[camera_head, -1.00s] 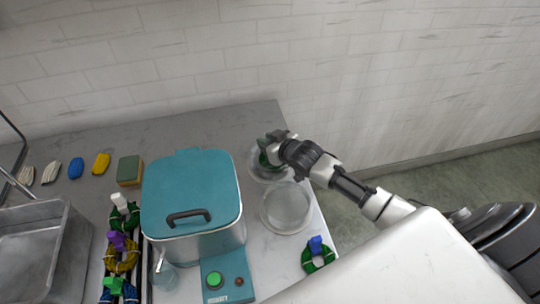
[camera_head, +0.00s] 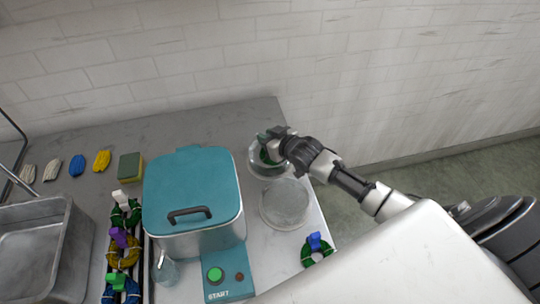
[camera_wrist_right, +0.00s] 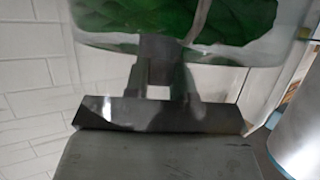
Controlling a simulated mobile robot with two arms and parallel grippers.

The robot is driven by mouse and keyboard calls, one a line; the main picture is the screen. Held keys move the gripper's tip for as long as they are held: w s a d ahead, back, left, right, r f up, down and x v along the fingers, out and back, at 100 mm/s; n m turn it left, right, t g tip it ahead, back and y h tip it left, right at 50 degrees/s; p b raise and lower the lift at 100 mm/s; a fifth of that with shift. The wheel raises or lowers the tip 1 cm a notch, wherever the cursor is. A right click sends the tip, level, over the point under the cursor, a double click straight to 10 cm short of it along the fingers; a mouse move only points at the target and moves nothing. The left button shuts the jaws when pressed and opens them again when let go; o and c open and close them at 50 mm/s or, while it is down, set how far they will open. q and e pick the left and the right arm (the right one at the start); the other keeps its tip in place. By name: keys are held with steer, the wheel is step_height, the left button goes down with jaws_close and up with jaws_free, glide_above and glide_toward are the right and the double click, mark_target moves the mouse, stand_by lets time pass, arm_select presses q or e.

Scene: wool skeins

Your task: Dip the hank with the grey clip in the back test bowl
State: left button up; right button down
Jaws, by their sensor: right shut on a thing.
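My right gripper (camera_head: 274,139) is shut at the back glass bowl (camera_head: 254,168), at the right end of the counter. It holds a dark green hank (camera_head: 267,156), which hangs inside that bowl's outline. In the right wrist view the green hank (camera_wrist_right: 165,20) shows behind clear glass, beyond the gripper fingers (camera_wrist_right: 162,75). A greyish clip (camera_wrist_right: 160,46) seems to sit between the fingers; its colour is hard to tell from the fingers. Whether the hank touches the bowl's bottom is hidden. My left gripper is not in view.
A second glass bowl (camera_head: 286,205) stands just in front. A green hank with a blue clip (camera_head: 316,250) lies near the right edge. A teal-lidded cooker (camera_head: 192,190) stands left of the bowls. Several clipped hanks (camera_head: 122,254) line its left side, beside a metal sink (camera_head: 70,240).

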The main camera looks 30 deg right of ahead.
steer(key=shift+a, duration=0.1)
steer(key=shift+s+a+f, duration=0.15)
steer(key=shift+a+f, duration=0.25)
steer(key=shift+a, duration=0.15)
stand_by(0.3)
steer(key=shift+d+r+p, duration=0.45)
steer(key=shift+d, duration=0.2)
steer(key=shift+a+f, duration=0.45)
steer(key=shift+a, duration=0.2)
